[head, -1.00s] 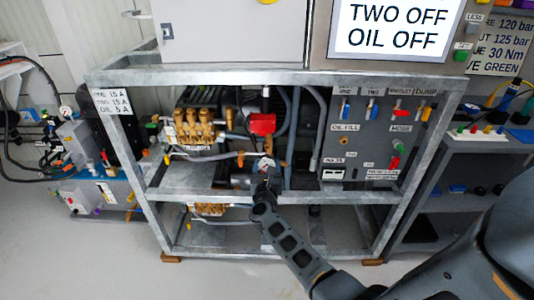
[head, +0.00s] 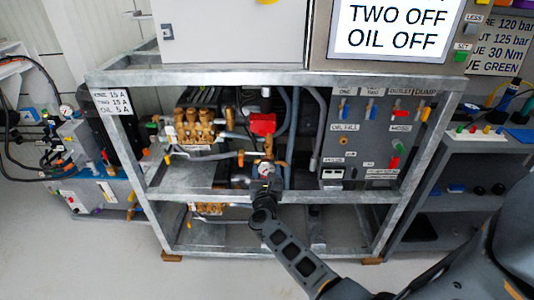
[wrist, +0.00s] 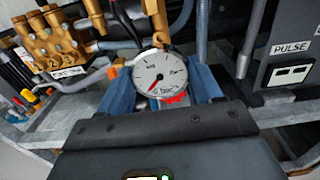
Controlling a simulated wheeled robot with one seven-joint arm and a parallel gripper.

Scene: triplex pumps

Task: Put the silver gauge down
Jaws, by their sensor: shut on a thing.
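The silver gauge (wrist: 160,74) has a round white dial with a red needle and a red piece at its lower edge. It faces the wrist camera, upright, between the blue fingers of my gripper (wrist: 162,88). My gripper is shut on it. In the head view, the small gauge (head: 265,169) shows at the tip of my gripper (head: 265,181), in front of the frame's middle opening, below a red part. The fingers and wrist hide the gauge's lower side. I cannot tell whether it touches the brass fitting (wrist: 155,20) behind it.
A brass pump (head: 194,127) stands left inside the metal frame (head: 300,77). A grey valve panel (head: 372,140) with coloured handles is on the right. Pipes and hoses crowd the space behind the gauge. The frame's middle rail (head: 180,196) runs below.

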